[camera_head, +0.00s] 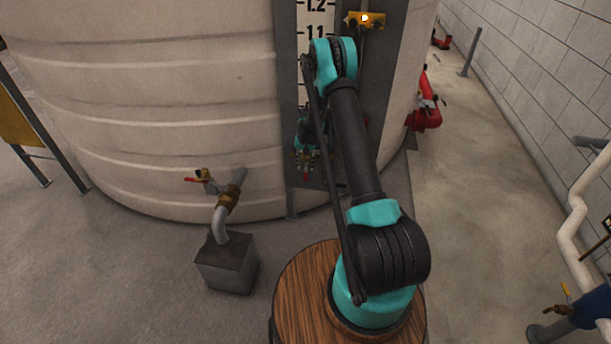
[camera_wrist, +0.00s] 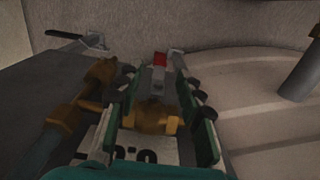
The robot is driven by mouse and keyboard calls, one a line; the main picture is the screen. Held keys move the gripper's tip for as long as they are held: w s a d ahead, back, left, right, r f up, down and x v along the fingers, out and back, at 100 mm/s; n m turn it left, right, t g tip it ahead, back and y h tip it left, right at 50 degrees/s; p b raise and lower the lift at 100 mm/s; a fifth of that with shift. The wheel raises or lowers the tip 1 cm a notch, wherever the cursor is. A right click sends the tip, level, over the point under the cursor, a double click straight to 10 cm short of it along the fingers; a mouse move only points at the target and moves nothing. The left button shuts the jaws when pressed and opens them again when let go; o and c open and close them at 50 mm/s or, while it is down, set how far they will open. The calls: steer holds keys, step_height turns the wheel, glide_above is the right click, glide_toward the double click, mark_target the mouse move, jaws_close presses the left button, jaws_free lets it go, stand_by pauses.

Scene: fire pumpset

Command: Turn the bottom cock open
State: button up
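In the head view, my gripper (camera_head: 306,158) is low at the tank's level gauge, partly behind my own arm. The wrist view shows my gripper (camera_wrist: 157,85) with its two dark green fingers spread apart. A brass cock body (camera_wrist: 155,115) lies between the fingers. A grey piece with a red end (camera_wrist: 160,60) shows beyond it, near the fingertips. I cannot tell whether either finger touches the brass. Which part is the bottom cock's handle is unclear in the dark picture. A white gauge plate (camera_wrist: 150,150) with black digits shows below the brass.
The tank (camera_head: 160,100) stands behind. A red-handled valve (camera_head: 205,180) on a pipe is left of the gauge. The floor (camera_head: 470,200) at right is mostly clear.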

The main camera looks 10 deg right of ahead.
mark_target(305, 172)
steer(key=shift+f, duration=3.15)
steer(key=shift+c, duration=0.6)
jaws_close()
